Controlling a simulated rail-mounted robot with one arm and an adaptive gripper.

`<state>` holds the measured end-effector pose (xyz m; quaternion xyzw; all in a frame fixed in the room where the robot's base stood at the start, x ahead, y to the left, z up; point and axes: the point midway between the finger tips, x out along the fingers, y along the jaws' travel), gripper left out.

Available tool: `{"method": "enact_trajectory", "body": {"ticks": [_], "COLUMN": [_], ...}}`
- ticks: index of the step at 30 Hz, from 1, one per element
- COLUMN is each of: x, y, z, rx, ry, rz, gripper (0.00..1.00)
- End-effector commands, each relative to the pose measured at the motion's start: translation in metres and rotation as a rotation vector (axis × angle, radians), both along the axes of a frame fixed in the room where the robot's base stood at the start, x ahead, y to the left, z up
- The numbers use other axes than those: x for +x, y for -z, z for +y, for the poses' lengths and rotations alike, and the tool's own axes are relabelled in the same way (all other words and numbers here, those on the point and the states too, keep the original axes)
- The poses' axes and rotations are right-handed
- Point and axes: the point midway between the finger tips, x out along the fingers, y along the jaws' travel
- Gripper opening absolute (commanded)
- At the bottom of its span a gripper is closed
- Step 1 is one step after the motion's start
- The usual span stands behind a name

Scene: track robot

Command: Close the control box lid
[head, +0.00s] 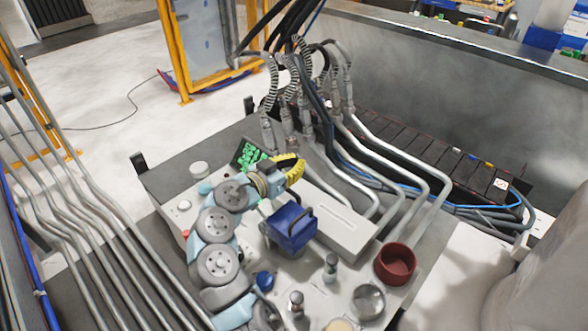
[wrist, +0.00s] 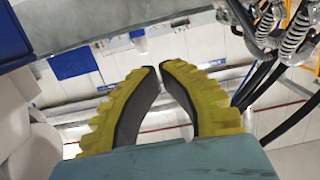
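I cannot tell for sure which part is the control box lid. A blue box with a dark handle (head: 292,228) sits on the machine top, beside a long grey box (head: 338,222). A dark tilted panel with green parts (head: 249,155) stands just behind my gripper. My gripper (head: 299,170) has yellow ribbed fingers and is above the machine top, behind the blue box and right of the green parts. In the wrist view the fingertips (wrist: 161,68) almost meet, with nothing between them. No contact with any box is visible.
A red round bowl (head: 395,264), a glass jar (head: 367,301) and small bottles (head: 331,266) stand at the front right. Grey hoses (head: 292,85) and metal pipes (head: 385,155) rise behind. More pipes (head: 110,235) run along the left. The air above the machine's left rear corner is clear.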

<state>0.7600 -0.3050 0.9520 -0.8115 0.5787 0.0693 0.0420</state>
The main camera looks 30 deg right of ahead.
Motion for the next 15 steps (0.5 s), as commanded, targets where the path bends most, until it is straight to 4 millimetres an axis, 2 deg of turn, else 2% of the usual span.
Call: {"method": "enact_trajectory", "body": {"ticks": [2, 15], "x": [0.001, -0.016], "y": [-0.013, 0.015], "z": [-0.003, 0.05], "rx": [0.0, -0.001], "ry": [0.001, -0.004], "rz": [-0.001, 0.001], "gripper": [0.0, 0.0]}}
